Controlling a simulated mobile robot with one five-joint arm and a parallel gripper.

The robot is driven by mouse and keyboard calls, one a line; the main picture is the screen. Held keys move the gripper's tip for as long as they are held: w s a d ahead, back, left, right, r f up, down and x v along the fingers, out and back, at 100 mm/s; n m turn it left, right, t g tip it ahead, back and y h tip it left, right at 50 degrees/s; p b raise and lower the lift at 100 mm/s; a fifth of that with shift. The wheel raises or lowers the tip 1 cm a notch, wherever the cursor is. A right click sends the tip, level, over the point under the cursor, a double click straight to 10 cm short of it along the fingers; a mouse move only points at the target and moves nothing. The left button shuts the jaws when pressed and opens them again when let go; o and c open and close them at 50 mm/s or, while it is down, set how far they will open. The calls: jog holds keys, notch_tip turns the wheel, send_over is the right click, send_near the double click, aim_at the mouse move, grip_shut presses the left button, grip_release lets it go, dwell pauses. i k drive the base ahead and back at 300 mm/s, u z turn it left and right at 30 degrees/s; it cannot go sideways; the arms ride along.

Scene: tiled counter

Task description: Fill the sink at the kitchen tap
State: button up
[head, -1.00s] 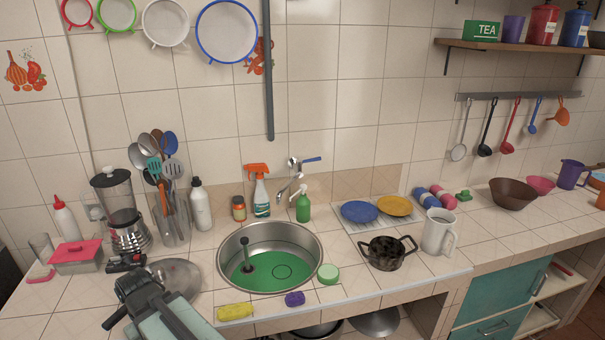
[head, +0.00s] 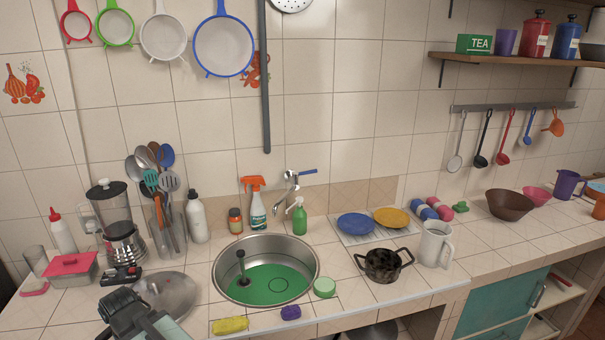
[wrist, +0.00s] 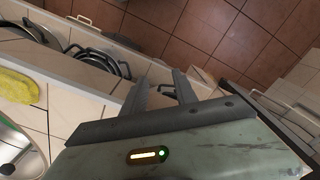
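The round steel sink (head: 219,272) is set in the tiled counter, with a flat green surface inside. A dark upright stem (head: 241,262) on a round base stands at its left inside. The wall tap (head: 289,186) has a blue lever (head: 307,172) pointing right, and its spout hangs over the back of the sink. I cannot make out any water running. My gripper (wrist: 158,92) is open and empty in the wrist view, its two fingers apart above the counter's front edge and floor. In the head view my arm is at the lower left, left of the sink.
A green soap bottle (head: 299,219) and an orange-topped spray bottle (head: 257,207) stand behind the sink near the tap. A metal lid (head: 172,292) lies left of it. A yellow sponge (head: 230,325) and purple sponge (head: 291,312) lie in front. A black pot (head: 384,264) is at right.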

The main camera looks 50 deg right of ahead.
aim_at(295, 175)
jog(key=u, duration=0.8)
jog(key=k, duration=1.85)
jog(key=z, duration=0.75)
jog(key=i, duration=1.05)
